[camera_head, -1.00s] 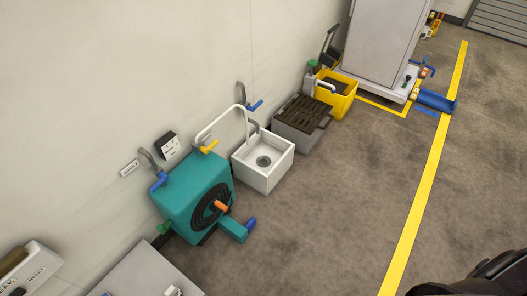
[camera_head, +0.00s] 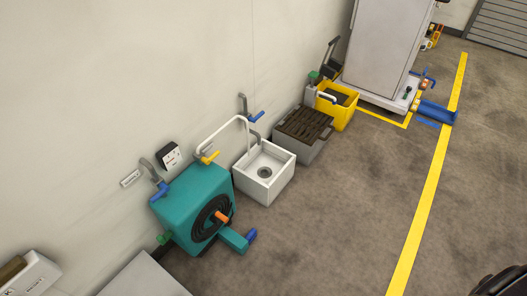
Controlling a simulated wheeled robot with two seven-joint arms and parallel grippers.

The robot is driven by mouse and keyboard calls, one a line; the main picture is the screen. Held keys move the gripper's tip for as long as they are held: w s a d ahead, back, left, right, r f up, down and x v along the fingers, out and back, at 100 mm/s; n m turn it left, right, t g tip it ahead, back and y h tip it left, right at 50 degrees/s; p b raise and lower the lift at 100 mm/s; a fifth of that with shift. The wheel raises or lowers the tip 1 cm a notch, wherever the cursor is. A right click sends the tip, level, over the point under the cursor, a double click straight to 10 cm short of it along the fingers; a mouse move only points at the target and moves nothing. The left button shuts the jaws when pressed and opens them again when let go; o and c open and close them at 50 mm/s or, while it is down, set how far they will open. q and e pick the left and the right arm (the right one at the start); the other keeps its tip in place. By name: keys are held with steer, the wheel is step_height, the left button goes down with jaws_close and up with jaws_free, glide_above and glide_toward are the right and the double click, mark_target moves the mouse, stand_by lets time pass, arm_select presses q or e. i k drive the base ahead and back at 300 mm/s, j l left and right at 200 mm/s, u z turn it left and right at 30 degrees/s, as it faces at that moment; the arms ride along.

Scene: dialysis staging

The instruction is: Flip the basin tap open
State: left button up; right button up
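A white square basin (camera_head: 264,186) with a dark round drain stands on the floor against the wall. A grey spout (camera_head: 254,138) rises at its back edge. A tap with a blue lever (camera_head: 256,116) is on the wall behind the basin. A tap with a yellow lever (camera_head: 209,157) sits to the left, by a white curved pipe (camera_head: 220,130). Which lever belongs to the basin I cannot tell for certain. Neither of my grippers shows in the view.
A teal hose-reel unit (camera_head: 192,205) stands left of the basin, with a blue-handled tap (camera_head: 160,190) above it. A grey grated box (camera_head: 304,132) and a yellow bucket (camera_head: 337,108) stand to the right. The floor (camera_head: 345,205) in front of the basin is clear up to a yellow line (camera_head: 432,190).

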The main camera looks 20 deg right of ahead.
mark_target(253, 120)
steer(key=i+l+u, duration=0.1)
steer(key=u, duration=0.3)
steer(key=l+u, duration=0.4)
steer(key=i+l+u, duration=0.2)
steer(key=l, duration=0.8)
steer(key=l+u, duration=0.15)
steer(key=l, duration=0.8)
